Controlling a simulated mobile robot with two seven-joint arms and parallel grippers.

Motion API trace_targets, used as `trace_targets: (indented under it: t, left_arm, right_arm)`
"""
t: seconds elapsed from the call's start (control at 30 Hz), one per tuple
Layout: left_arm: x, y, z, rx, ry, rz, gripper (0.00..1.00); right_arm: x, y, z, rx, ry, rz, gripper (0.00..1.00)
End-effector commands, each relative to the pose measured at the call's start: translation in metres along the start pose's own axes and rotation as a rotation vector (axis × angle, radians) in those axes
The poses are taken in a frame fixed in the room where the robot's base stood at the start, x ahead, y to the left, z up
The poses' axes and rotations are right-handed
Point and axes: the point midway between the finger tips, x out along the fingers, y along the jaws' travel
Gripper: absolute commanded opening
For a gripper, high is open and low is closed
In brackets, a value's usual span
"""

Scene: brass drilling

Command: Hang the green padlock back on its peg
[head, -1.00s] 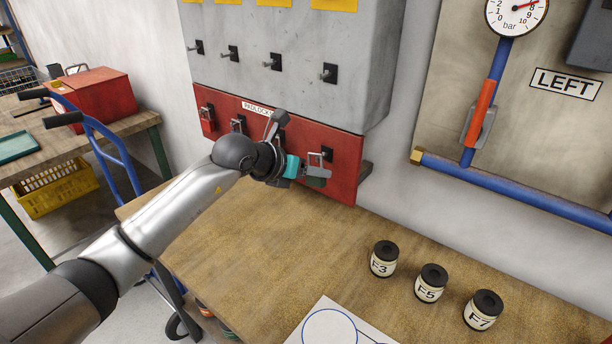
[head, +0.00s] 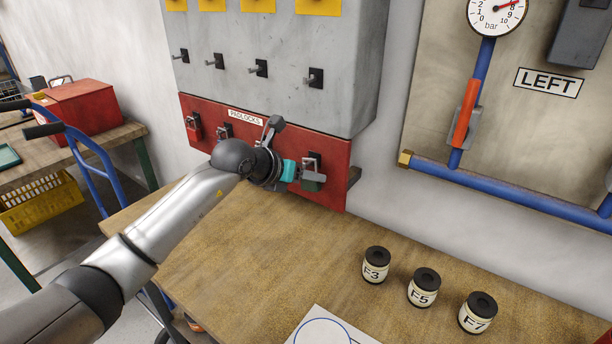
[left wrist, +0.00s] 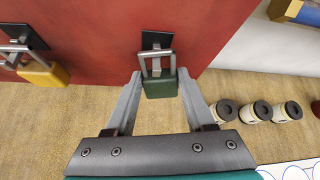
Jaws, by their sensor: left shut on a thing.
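The green padlock (head: 312,185) is at the right end of the red padlock board (head: 334,172). My left gripper (head: 308,178) is shut on its body. In the left wrist view the green padlock (left wrist: 160,86) sits upright between the two fingertips, shackle up. The peg (left wrist: 156,62) sticks out from its black plate (left wrist: 157,40), and its tip shows inside the shackle loop. The shackle seems to be around the peg; I cannot tell whether it rests on it. My right gripper is not in view.
A yellow padlock (left wrist: 45,74) hangs on the neighbouring peg. A red padlock (head: 194,130) hangs at the board's left end. Bare pegs (head: 314,79) stick out of the grey panel above. Jars (head: 376,264) stand on the wooden bench (head: 250,265), clear below the board.

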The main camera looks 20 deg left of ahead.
Motion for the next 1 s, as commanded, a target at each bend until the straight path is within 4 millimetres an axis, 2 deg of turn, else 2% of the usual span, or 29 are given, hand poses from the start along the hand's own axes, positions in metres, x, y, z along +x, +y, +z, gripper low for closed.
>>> trace_targets:
  t: [0.23, 0.27, 0.53, 0.83, 1.0]
  left_arm:
    - [0.0, 0.0, 0.001, 0.0, -0.002, 0.0, 0.0]
    - [0.0, 0.0, 0.001, 0.0, -0.002, 0.0, 0.58]
    - [0.0, 0.0, 0.0, 0.0, -0.001, 0.0, 0.88]
    - [-0.001, 0.001, -0.001, 0.0, 0.002, 0.001, 0.89]
    - [-0.013, 0.001, 0.0, 0.0, 0.001, 0.002, 0.89]
  right_arm:
    - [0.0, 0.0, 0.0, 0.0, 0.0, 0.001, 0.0]
    - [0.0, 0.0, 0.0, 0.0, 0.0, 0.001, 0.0]
    - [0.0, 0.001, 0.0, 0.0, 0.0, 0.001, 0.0]
    - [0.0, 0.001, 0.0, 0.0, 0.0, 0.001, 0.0]
    - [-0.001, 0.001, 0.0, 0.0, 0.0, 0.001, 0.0]
